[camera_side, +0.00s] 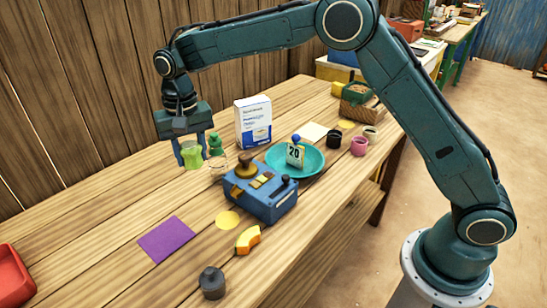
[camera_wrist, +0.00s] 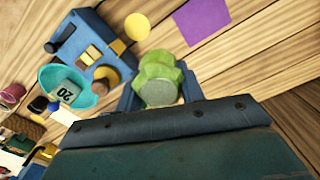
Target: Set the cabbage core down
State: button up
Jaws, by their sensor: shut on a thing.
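The cabbage core (camera_side: 193,156) is a pale green, lobed piece with a flat, lighter cut end. My gripper (camera_side: 192,149) points down and is shut on it, a finger on each side. In the wrist view the cabbage core (camera_wrist: 160,78) sits between the blue fingers, cut end toward the camera. It is over the far left part of the wooden table, left of the blue balance. I cannot tell whether its underside touches the wood.
A dark green piece (camera_side: 215,143) and a clear round outline (camera_side: 217,166) are close right of my gripper. The blue balance (camera_side: 264,199), white box (camera_side: 253,122) and teal dish (camera_side: 307,167) stand further right. A purple square (camera_side: 166,239) lies nearer; bare wood surrounds it.

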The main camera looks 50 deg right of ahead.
send_over(206, 220)
notch_tip(206, 220, down, 15)
jog(key=shift+r, duration=0.1)
dwell(0.4)
jog(key=shift+f, duration=2.1)
jog(key=shift+f, duration=0.1)
jog(key=o, duration=1)
notch_tip(206, 220, up, 12)
